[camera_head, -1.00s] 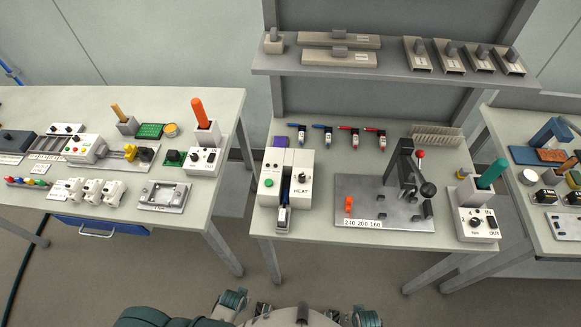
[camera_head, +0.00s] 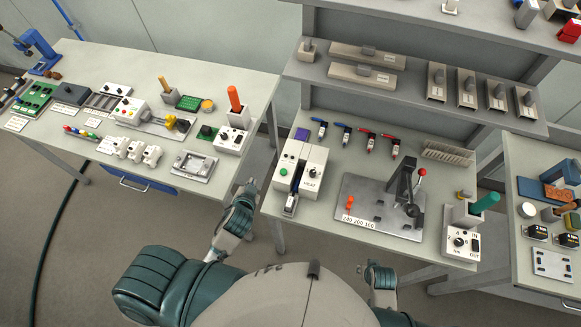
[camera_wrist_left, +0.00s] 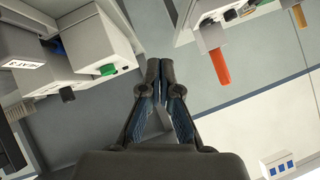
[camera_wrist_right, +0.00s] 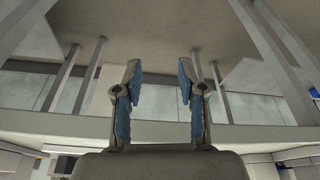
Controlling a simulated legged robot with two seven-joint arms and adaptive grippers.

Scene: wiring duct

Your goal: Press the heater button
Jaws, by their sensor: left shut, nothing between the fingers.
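The heater (camera_head: 312,172) is a white box marked HEAT with a black knob, at the left front of the middle table. A green button (camera_head: 283,171) is on its left part. It also shows in the left wrist view (camera_wrist_left: 107,69), left of the fingertips. My left gripper (camera_head: 247,188) is shut and empty, left of the heater by the gap between the tables, apart from the button. My right gripper (camera_wrist_right: 160,72) is open and empty. In the head view its arm is low, in front of the middle table.
A metal plate with a lever press (camera_head: 405,195) stands right of the heater. Blue and red pens (camera_head: 343,133) lie behind. A shelf (camera_head: 420,92) hangs above the middle table.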

